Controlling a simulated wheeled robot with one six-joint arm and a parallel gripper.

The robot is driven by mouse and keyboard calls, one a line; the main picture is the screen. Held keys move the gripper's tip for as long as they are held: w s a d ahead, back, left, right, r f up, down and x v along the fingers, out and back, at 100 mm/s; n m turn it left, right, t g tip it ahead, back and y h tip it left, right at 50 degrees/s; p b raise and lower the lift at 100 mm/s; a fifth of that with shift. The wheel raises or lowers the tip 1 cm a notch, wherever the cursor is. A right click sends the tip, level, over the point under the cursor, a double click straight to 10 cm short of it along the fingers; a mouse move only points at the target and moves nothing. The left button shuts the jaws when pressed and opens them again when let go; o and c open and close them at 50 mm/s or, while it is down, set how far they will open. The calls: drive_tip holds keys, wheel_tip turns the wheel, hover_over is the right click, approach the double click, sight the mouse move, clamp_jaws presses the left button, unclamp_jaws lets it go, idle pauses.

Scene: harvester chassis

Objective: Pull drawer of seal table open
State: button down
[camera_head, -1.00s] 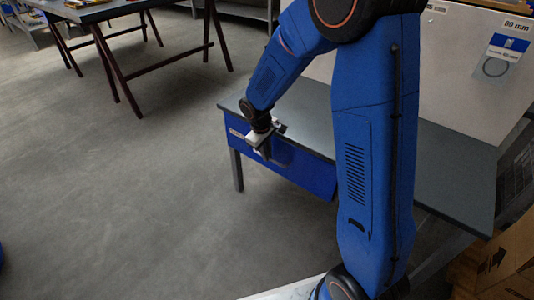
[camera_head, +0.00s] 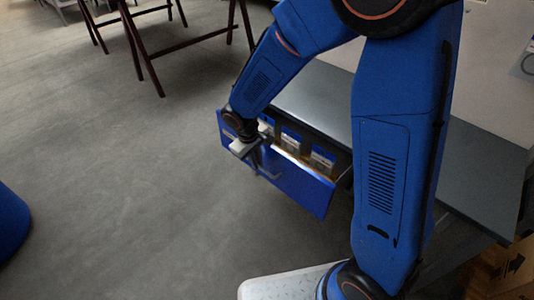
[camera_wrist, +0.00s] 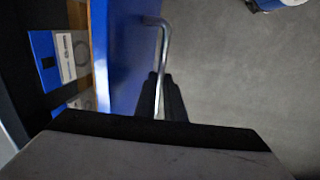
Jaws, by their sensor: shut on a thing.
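The seal table (camera_head: 425,165) has a dark grey top and stands behind my arm in the head view. Its blue drawer (camera_head: 300,187) is pulled partly out, and labelled blue-and-white packets (camera_head: 322,158) show inside. In the wrist view the blue drawer front (camera_wrist: 122,60) stands left of centre, with a packet (camera_wrist: 62,58) behind it. My gripper (camera_head: 254,158) is at the drawer front. In the wrist view its dark fingers (camera_wrist: 160,98) are shut on the metal drawer handle (camera_wrist: 163,45). The drawer's back part is hidden under the tabletop.
Grey floor in front of the drawer (camera_head: 130,190) is clear. A trestle table's dark legs (camera_head: 150,50) stand at the back left. A blue rounded object (camera_head: 10,222) is at the left edge. A cardboard box (camera_head: 515,262) is at the lower right.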

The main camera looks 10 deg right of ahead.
drive_tip(key=s+a, duration=0.9)
drive_tip(key=a, duration=0.4)
drive_tip(key=shift+s, duration=0.2)
drive_tip(key=c, duration=1.8)
unclamp_jaws()
drive_tip(key=shift+c, duration=0.2)
wheel_tip(320, 180, up, 17)
drive_tip(key=s+a, duration=0.2)
drive_tip(key=shift+a, duration=0.35)
